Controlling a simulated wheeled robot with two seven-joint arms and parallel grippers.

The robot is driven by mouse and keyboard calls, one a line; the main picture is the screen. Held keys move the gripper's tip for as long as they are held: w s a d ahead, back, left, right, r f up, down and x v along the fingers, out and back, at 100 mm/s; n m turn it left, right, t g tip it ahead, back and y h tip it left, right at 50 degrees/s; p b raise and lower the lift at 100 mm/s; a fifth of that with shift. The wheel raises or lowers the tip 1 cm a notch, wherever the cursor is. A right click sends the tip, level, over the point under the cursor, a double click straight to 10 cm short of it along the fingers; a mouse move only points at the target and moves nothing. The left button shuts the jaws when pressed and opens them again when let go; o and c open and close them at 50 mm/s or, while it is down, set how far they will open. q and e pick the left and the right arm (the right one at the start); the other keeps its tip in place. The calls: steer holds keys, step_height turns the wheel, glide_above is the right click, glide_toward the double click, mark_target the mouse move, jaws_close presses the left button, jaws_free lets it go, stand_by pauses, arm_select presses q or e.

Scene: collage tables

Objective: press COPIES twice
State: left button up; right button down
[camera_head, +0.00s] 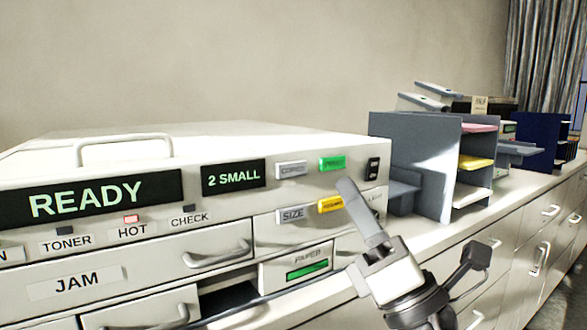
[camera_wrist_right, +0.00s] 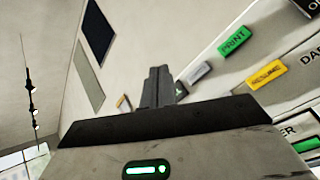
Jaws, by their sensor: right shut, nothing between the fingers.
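The COPIES button (camera_head: 291,169) is a grey key on the copier's front panel, right of the "2 SMALL" display (camera_head: 234,177). A grey key beside PRINT in the right wrist view (camera_wrist_right: 194,74) appears to be COPIES; its label is unreadable there. My right gripper (camera_head: 348,186) is shut and empty. Its fingertips show just below and right of the green PRINT button (camera_head: 332,163), to the right of COPIES. In the right wrist view the closed fingers (camera_wrist_right: 158,84) are left of the grey key. Contact with the panel cannot be confirmed. My left gripper is out of view.
The SIZE button (camera_head: 293,214) and yellow RESUME button (camera_head: 330,204) sit below. A grey paper sorter (camera_head: 415,150) stands right of the copier on the counter.

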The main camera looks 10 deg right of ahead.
mark_target(292, 169)
steer(key=shift+w, duration=0.1)
arm_select(q)
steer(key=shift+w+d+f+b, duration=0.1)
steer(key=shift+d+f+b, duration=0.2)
steer(key=shift+b, duration=0.95)
arm_select(e)
steer(key=w+a, duration=0.1)
steer(key=w, duration=0.1)
steer(key=w+a, duration=0.1)
steer(key=w, duration=0.2)
steer(key=w+a, duration=0.1)
steer(key=w, duration=0.2)
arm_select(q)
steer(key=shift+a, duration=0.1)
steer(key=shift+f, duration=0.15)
arm_select(e)
steer(key=shift+w, duration=0.1)
stand_by(0.7)
steer(key=shift+w+a, duration=0.15)
steer(key=shift+w, duration=0.2)
